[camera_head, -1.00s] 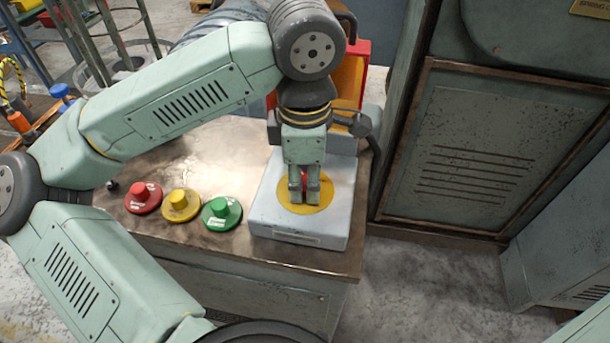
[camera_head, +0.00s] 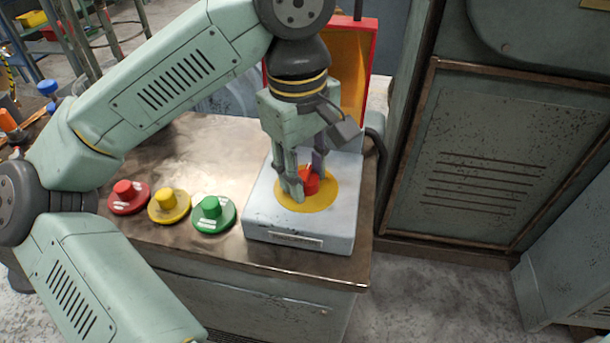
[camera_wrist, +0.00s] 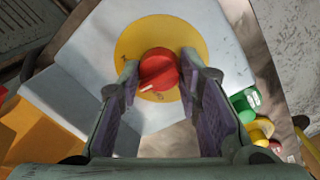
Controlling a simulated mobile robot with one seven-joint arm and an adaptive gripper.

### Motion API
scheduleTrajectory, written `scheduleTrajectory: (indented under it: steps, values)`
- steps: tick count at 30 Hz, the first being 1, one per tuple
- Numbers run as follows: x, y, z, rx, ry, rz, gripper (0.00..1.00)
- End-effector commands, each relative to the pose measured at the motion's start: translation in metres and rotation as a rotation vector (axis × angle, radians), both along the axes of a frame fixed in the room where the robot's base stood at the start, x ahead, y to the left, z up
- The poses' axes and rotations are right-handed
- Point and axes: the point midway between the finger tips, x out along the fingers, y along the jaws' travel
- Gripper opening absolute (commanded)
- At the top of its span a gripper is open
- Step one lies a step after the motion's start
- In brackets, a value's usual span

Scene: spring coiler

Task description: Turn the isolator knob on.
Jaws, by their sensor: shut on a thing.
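The isolator knob (camera_head: 311,182) is red and sits on a yellow disc (camera_head: 290,203) on top of a grey box (camera_head: 332,229). My gripper (camera_head: 305,187) points down over the disc and is shut on the knob, one finger on each side. In the wrist view the knob (camera_wrist: 158,70) lies between the fingertips (camera_wrist: 159,66), and the yellow disc (camera_wrist: 139,37) surrounds it. A white pointer line on the knob points to the lower left of that view. Small marks on the disc near the knob are too small to read surely.
Red (camera_head: 125,198), yellow (camera_head: 168,205) and green (camera_head: 211,214) buttons stand on the bench left of the box. A red-framed open cover (camera_head: 361,75) rises behind the box. A dark cable runs along its right side. A large grey cabinet (camera_head: 505,160) stands to the right.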

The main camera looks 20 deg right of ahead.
Motion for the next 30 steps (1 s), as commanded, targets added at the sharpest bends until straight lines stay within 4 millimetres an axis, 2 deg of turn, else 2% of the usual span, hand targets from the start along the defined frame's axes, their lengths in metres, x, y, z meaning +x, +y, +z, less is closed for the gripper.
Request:
scheduleTrajectory:
  steps: [15, 22, 30]
  values:
    - [0.0006, -0.0002, 0.0, 0.0, 0.002, -0.467, 0.04]
    - [0.001, -0.0004, 0.0001, 0.0, 0.001, -0.613, 0.04]
    - [0.0012, -0.0005, 0.0001, 0.001, 0.001, -0.703, 0.04]
